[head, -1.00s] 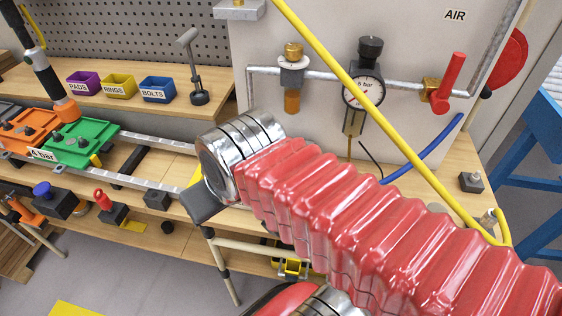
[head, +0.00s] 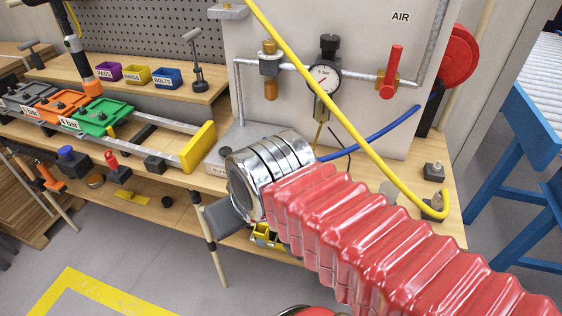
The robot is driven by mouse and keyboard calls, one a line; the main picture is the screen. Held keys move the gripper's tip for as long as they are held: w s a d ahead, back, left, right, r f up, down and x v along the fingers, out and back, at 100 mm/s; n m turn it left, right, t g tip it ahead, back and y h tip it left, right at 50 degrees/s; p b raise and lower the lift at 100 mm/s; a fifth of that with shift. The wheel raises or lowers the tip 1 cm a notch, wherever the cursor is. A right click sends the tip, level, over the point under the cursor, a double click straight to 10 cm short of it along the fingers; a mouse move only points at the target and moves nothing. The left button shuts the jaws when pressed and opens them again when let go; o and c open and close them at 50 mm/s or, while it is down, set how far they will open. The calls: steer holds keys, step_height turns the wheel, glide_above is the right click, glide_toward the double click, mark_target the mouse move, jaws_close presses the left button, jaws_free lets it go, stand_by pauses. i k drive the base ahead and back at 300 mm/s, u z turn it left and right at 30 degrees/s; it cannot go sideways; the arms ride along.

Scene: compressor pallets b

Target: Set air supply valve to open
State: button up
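The air supply valve has a red lever handle (head: 392,72) and a brass body (head: 385,80). It sits on the grey pipe under the AIR label, on the pale panel. The handle stands close to upright, across the pipe. My arm, with its red ribbed sleeve and silver end, reaches in from the lower right. The dark grey part past its end looks like my gripper (head: 219,217). It is in front of the bench edge, low and left of the valve, well apart from it. Its fingers are mostly hidden, so I cannot tell whether it is open.
A pressure gauge (head: 323,79) and a brass-bowled filter (head: 270,72) share the pipe. A yellow hose (head: 345,118) crosses in front of the panel, left of the valve. A blue hose (head: 375,136) runs below it. A red reel (head: 458,55) is to the right. Clear floor shows lower left.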

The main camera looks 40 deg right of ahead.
mark_target(386, 90)
steer(key=k, duration=0.55)
steer(key=z, duration=0.25)
steer(key=i, duration=0.95)
steer(key=z, duration=0.4)
steer(key=k, duration=0.5)
steer(key=z, duration=1.2)
